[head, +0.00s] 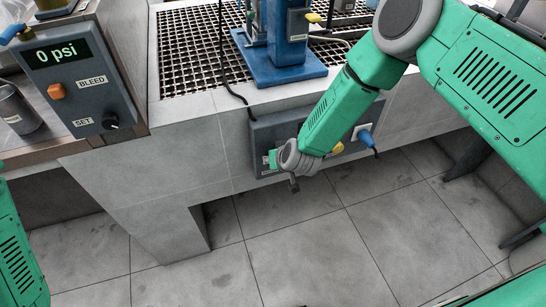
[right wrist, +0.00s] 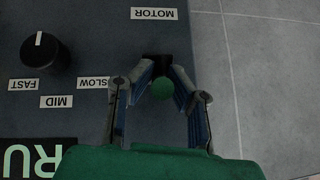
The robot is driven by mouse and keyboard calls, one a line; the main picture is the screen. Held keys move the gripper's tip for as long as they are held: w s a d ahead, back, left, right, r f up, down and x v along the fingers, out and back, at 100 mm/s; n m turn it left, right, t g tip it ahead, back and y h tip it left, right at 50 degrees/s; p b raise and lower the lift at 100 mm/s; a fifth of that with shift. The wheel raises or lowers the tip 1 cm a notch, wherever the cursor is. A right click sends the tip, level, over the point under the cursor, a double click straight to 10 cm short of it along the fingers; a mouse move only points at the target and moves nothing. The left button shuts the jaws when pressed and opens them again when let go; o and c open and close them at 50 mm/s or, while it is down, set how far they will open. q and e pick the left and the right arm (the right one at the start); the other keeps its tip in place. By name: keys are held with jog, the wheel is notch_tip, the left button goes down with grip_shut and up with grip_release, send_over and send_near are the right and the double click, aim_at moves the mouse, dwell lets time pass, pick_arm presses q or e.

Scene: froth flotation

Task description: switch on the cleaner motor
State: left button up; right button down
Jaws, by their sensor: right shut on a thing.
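The motor control panel (head: 266,128) is a dark grey box on the front of the tiled bench. In the right wrist view the panel (right wrist: 95,70) has a white MOTOR label (right wrist: 153,14), a black knob (right wrist: 45,52) marked FAST, MID and SLOW, and part of a green-lettered display (right wrist: 32,160). My right gripper (right wrist: 158,72) is shut below the MOTOR label on a small motor switch (right wrist: 163,88) with a green round end; the fingers partly hide it. In the head view my right wrist covers part of the panel. My left gripper is out of view.
A pressure box (head: 75,80) at the left reads 0 psi, with BLEED and SET controls. A blue machine stand (head: 280,68) is on the bench grating. Blue (head: 366,137) and yellow (head: 338,148) fittings sit right of my wrist. The tiled floor (head: 300,245) is clear.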

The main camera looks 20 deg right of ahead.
jog(key=shift+w+r, duration=0.1)
dwell(0.4)
jog(key=c, duration=1.6)
grip_release()
jog(key=shift+o, duration=0.2)
jog(key=v, duration=1.1)
jog(key=shift+r, duration=0.35)
jog(key=shift+d, duration=0.1)
